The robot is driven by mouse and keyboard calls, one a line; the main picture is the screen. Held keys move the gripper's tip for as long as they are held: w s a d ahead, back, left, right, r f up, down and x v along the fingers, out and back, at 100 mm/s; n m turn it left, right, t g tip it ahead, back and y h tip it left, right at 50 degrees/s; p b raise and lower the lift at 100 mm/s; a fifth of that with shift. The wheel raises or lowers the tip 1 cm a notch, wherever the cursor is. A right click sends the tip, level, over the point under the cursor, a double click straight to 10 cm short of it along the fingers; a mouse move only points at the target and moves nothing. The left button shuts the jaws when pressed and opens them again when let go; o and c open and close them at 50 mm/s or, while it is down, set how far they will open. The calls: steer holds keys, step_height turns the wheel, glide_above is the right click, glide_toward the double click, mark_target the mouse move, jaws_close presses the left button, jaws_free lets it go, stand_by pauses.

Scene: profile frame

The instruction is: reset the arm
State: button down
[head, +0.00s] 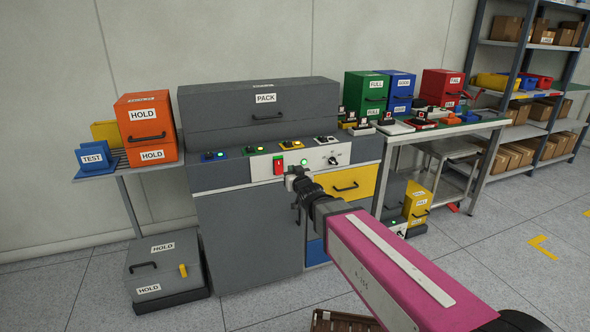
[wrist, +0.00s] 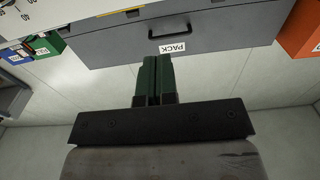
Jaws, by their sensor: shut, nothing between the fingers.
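My arm reaches in from the lower right in the head view, with a pink link. My gripper (head: 297,178) is in front of the grey workstation's control panel (head: 313,158), close to a red switch; I cannot tell whether it touches anything there. In the wrist view the two dark green fingers of my gripper (wrist: 156,80) lie side by side, shut and empty. Beyond them the grey box labelled PACK (wrist: 190,28) shows upside down with its handle.
An orange HOLD box (head: 146,128) stands on a left side shelf with a blue TEST bin (head: 97,160). Green (head: 366,93), blue and red boxes stand on the right bench. A grey HOLD case (head: 163,270) sits on the floor. Open floor lies at the right.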

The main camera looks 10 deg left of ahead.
steer(key=d+f+m+g+h, duration=0.2)
steer(key=d+f+g+h, duration=0.15)
steer(key=d+f, duration=0.6)
steer(key=d+f+m+g+h, duration=0.2)
steer(key=d+f+g+h, duration=0.3)
steer(key=d, duration=0.8)
steer(key=s+d+f+m+g, duration=0.1)
steer(key=s+d+f+g, duration=0.2)
steer(key=s+d, duration=0.4)
steer(key=s+d+f+m+g, duration=0.1)
steer(key=s+d+f+g, duration=0.3)
steer(key=s+d+f, duration=0.2)
steer(key=shift+s+d+h, duration=0.45)
steer(key=shift+s+d, duration=0.3)
steer(key=shift+d, duration=0.5)
